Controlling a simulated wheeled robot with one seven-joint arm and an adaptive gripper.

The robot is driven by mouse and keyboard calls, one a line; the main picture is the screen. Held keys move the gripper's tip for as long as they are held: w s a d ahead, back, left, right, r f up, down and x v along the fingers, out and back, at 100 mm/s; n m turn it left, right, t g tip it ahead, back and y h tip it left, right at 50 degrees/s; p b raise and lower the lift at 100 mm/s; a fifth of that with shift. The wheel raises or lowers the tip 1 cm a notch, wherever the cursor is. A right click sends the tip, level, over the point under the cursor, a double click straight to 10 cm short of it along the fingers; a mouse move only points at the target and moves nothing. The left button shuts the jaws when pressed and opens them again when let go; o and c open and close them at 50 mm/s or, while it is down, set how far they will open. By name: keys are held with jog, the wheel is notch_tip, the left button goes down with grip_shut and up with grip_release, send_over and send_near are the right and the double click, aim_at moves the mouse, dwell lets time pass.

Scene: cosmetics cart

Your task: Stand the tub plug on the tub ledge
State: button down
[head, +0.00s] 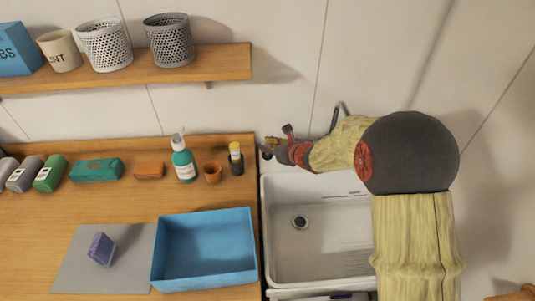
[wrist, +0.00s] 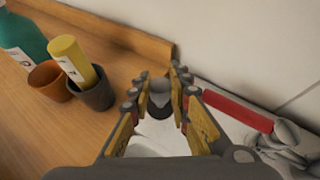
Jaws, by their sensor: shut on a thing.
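The tub plug (wrist: 160,92), a small grey rounded piece, is between my gripper's fingertips (wrist: 158,98) in the wrist view. My gripper is shut on it. In the head view my gripper (head: 275,148) reaches to the back left corner of the white tub (head: 320,250), close to the wall. A dark round bit of the plug (head: 266,153) shows at the fingertips. The white tub ledge (wrist: 155,131) shows below the fingers in the wrist view. Whether the plug touches the ledge cannot be told.
A grey cup holding a yellow tube (wrist: 75,60) and an orange cup (wrist: 48,82) stand on the wooden counter to the left. A red bar (wrist: 238,110) and grey tap parts (wrist: 290,140) lie to the right. A blue bin (head: 205,250) stands left of the tub.

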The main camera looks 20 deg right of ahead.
jog(key=shift+w+f, duration=0.25)
jog(key=shift+f, duration=0.15)
jog(key=shift+w+f+b, duration=0.15)
jog(key=shift+f+b, duration=0.5)
jog(key=shift+f, duration=0.9)
jog(key=shift+f+b, duration=0.25)
jog(key=shift+b, duration=0.05)
jog(key=c, duration=1.7)
grip_release()
jog(key=shift+r, duration=0.1)
jog(key=shift+o, duration=0.2)
jog(key=shift+r, duration=0.1)
